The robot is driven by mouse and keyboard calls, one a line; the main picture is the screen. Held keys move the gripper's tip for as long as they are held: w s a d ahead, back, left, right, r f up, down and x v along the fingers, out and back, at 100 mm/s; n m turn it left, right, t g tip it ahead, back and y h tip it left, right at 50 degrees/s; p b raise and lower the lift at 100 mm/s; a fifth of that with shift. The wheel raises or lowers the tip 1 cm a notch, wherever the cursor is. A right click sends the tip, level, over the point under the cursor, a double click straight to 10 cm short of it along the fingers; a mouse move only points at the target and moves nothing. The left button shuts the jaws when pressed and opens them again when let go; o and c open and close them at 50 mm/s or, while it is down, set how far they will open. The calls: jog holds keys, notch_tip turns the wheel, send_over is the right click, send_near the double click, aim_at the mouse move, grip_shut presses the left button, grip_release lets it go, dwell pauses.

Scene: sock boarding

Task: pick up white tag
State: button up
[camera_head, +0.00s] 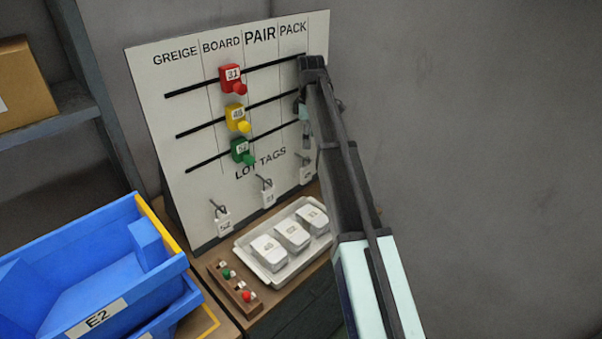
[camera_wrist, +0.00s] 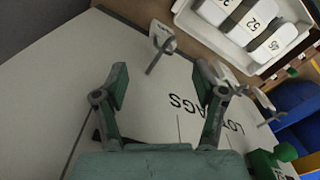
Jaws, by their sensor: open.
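Small white tags hang on hooks along the bottom of the white board, below the words LOT TAGS. In the head view they are the left tag (camera_head: 224,224), the middle tag (camera_head: 268,197) and the right tag (camera_head: 306,174). In the wrist view, which is upside down, the right tag (camera_wrist: 162,37) hangs on its peg ahead of my gripper (camera_wrist: 160,82), roughly centred between the fingers but apart from them. My gripper is open and empty. Two other tags show beyond the right finger, partly overlapped by it. In the head view my arm hides much of the gripper.
The board (camera_head: 160,100) has three slots with red (camera_head: 232,78), yellow (camera_head: 237,118) and green (camera_head: 242,151) sliders. A white tray (camera_head: 268,277) with three white packs sits below, beside a small wooden block with buttons (camera_head: 235,287). Blue bins (camera_head: 90,275) stand at left.

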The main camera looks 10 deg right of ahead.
aim_at(308, 165)
notch_tip(308, 165, down, 8)
jog(key=shift+f+p, duration=0.1)
jog(key=shift+p, duration=0.7)
jog(key=shift+f+p, duration=1)
jog(key=shift+f, duration=1.55)
jog(key=shift+r, duration=0.1)
grip_shut()
